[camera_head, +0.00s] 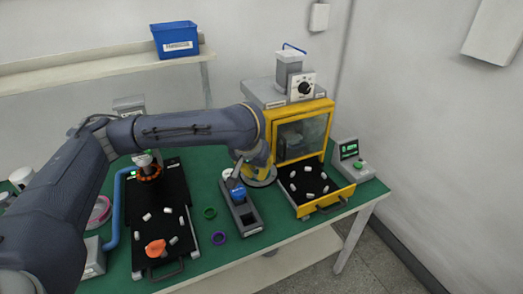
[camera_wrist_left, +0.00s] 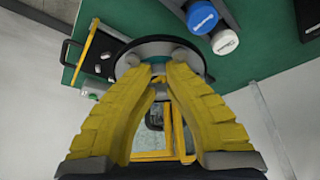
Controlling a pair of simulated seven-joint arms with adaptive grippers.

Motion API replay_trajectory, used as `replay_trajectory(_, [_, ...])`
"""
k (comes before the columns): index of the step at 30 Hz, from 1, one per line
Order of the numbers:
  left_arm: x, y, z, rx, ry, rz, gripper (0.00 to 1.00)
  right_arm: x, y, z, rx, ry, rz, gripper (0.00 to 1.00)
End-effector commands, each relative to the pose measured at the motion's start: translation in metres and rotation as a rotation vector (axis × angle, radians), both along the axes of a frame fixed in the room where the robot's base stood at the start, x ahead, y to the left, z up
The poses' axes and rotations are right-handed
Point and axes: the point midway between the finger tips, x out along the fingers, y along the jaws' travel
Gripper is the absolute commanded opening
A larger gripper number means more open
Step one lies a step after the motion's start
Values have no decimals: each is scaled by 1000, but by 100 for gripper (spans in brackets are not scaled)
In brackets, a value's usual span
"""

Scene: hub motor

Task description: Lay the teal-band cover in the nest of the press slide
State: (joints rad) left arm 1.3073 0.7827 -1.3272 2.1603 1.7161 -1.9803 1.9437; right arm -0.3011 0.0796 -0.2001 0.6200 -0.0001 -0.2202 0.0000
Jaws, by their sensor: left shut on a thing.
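My left gripper (camera_head: 260,172) has yellow fingers and also shows in the left wrist view (camera_wrist_left: 161,72). In the head view the cover (camera_head: 262,183) is a small disc, partly hidden by the fingers. It is held between the dark two-slot holder and the press slide. The press slide (camera_head: 340,196) is pulled out; its black nest plate (camera_head: 311,182) carries several white pegs and holds no cover. My right gripper is not in view.
The yellow press (camera_head: 283,136) stands behind the slide. The holder (camera_head: 250,222) has blue (camera_head: 237,193) and white-capped cylinders. A green ring (camera_head: 209,212) and purple ring (camera_head: 219,238) lie left of it. A black pegged plate (camera_head: 145,220) carries an orange piece (camera_head: 155,248). A display box (camera_head: 348,150) stands right.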

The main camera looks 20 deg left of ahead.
Motion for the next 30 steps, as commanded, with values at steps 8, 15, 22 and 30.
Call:
replay_trajectory(8, [-16, -34, -18, -1, 5, -18, 0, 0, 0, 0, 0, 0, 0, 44])
replay_trajectory(15, [-1, -77, -13, -1, 5, -31, 0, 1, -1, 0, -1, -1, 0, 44])
replay_trajectory(22, [38, -133, 6, 0, 2, -36, 0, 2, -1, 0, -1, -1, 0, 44])
replay_trajectory(30, [104, -183, 27, -10, 3, -85, 0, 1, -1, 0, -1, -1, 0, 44])
